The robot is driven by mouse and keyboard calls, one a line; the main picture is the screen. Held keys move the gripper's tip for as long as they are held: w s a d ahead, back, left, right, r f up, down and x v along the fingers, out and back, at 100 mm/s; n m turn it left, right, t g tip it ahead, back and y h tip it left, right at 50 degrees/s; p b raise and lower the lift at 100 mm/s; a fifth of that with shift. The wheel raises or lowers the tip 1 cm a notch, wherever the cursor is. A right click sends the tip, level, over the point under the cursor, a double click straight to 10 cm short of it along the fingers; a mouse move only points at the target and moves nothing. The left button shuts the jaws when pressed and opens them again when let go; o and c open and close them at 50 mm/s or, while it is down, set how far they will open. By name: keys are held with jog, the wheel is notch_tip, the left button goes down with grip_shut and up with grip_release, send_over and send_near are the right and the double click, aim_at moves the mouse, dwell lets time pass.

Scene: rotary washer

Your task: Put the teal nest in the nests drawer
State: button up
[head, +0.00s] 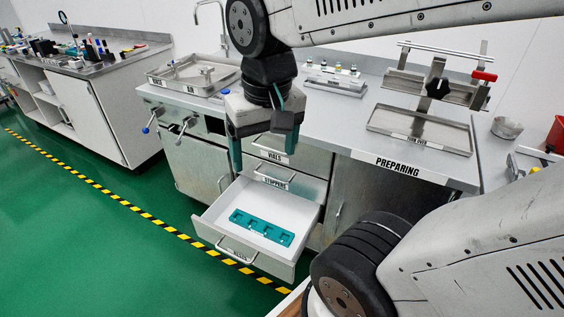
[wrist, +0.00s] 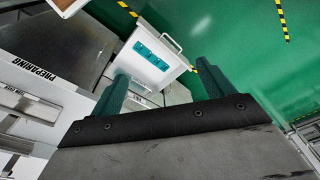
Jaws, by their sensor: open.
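The teal nest (head: 262,227) is a flat bar with several square recesses. It lies inside the open, white-lined nests drawer (head: 212,216), on the drawer floor. It also shows in the wrist view (wrist: 151,55), inside the pulled-out drawer (wrist: 172,75). The label on the drawer front is partly hidden by the handle, but reads like "NESTS". My gripper (head: 262,160) hangs above and behind the drawer, near the cabinet fronts, with its teal fingers spread and nothing between them. In the wrist view my gripper (wrist: 163,82) is also open and empty, apart from the nest.
Closed drawers labelled "STOPPERS" (head: 275,182) and "VIALS" (head: 274,155) sit above the open drawer. The counter (head: 340,135) carries a metal tray (head: 190,75), a vial rack (head: 335,78) and a metal stand (head: 437,88). Green floor (head: 90,240) is clear to the left.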

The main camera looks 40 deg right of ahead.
jog(key=s+n, duration=0.2)
jog(key=s, duration=0.3)
jog(key=shift+a+n, duration=0.35)
jog(key=shift+n, duration=0.05)
dwell(0.7)
